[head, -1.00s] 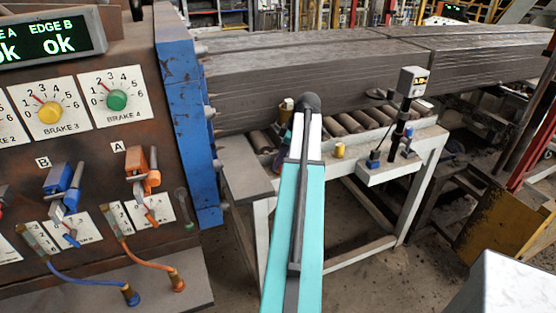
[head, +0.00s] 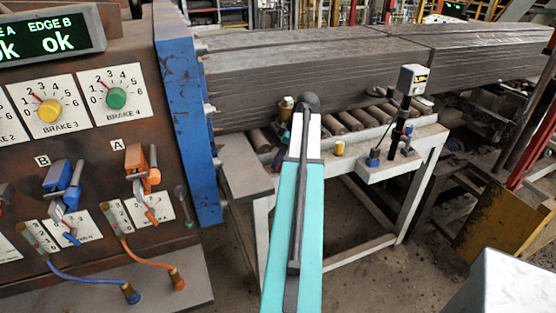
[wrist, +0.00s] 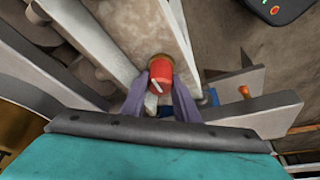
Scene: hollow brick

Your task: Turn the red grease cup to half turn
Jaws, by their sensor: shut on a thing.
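The red grease cup (wrist: 161,70) shows in the wrist view, at the middle, with a pale pointer mark on its near side. My gripper (wrist: 160,98) has its two dark fingers on either side of the cup, shut on it. In the head view my arm reaches out over the roller stand, and its front hides the red cup and the fingers. I cannot read a turn scale around the cup.
In the head view, a yellow cup (head: 339,149) and a blue cup (head: 374,158) are on the stand (head: 418,143) right of my arm. A post with a small display (head: 412,80) rises there. A control panel (head: 95,140) fills the left side.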

